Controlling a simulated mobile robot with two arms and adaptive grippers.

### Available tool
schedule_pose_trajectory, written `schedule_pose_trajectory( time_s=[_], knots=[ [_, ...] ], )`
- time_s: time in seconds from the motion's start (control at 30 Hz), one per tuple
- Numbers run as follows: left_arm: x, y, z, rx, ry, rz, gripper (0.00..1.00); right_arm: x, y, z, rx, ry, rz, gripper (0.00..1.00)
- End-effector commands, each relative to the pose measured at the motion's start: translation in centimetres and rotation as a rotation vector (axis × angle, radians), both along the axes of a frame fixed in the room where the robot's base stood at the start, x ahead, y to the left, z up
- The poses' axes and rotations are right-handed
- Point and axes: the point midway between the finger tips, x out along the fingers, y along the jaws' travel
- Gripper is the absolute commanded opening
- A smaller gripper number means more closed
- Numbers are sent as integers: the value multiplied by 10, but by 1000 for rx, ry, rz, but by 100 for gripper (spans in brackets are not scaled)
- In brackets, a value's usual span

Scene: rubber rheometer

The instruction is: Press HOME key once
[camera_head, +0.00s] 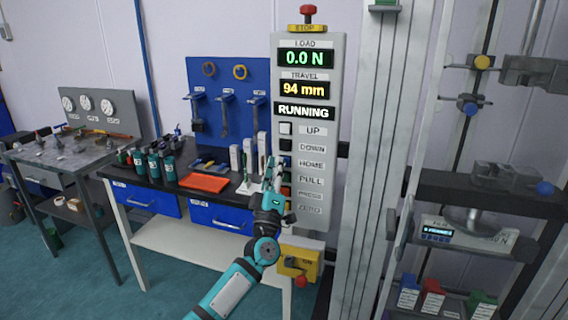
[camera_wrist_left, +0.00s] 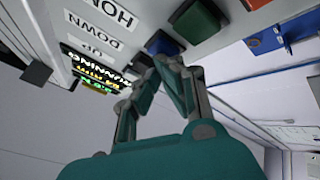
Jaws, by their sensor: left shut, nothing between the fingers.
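The control panel (camera_head: 340,155) shows LOAD 0.0 N, TRAVEL 94 mm and RUNNING. Its labelled keys run down the left side; the HOME label (camera_head: 312,164) is third. In the left wrist view the panel appears upside down, with the blue HOME key (camera_wrist_left: 161,43) beside the green PULL key (camera_wrist_left: 197,22). My left gripper (camera_head: 273,162) is shut and empty at the key column, around HOME height, partly covering keys. In the left wrist view its fingertips (camera_wrist_left: 168,62) lie close to the blue key; I cannot tell whether they touch. My right gripper is not in view.
A red stop button (camera_head: 308,11) tops the panel. Left of it is a workbench with bottles (camera_head: 154,164), an orange tray (camera_head: 204,183) and upright white boxes. A yellow box (camera_head: 299,263) sits below the panel. The machine's column (camera_head: 374,150) stands right.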

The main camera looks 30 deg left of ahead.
Motion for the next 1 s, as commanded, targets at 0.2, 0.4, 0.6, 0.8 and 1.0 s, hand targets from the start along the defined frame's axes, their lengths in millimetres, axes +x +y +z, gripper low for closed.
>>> schedule_pose_trajectory(
  time_s=[0.2, 0.4, 0.6, 0.8, 1.0],
  knots=[
    [-9, -3, 1, 0, 2, -1, 0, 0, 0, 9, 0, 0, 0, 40],
    [-16, -5, 0, 0, 1, -1, 0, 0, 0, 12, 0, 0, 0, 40],
    [-16, -5, 0, 0, 0, 0, 0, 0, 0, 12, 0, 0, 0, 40],
    [-26, -7, 1, -1, 3, 0, 0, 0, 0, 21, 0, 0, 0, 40],
    [-46, -12, 2, -2, 2, 0, 0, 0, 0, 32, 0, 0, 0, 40]
  ],
)
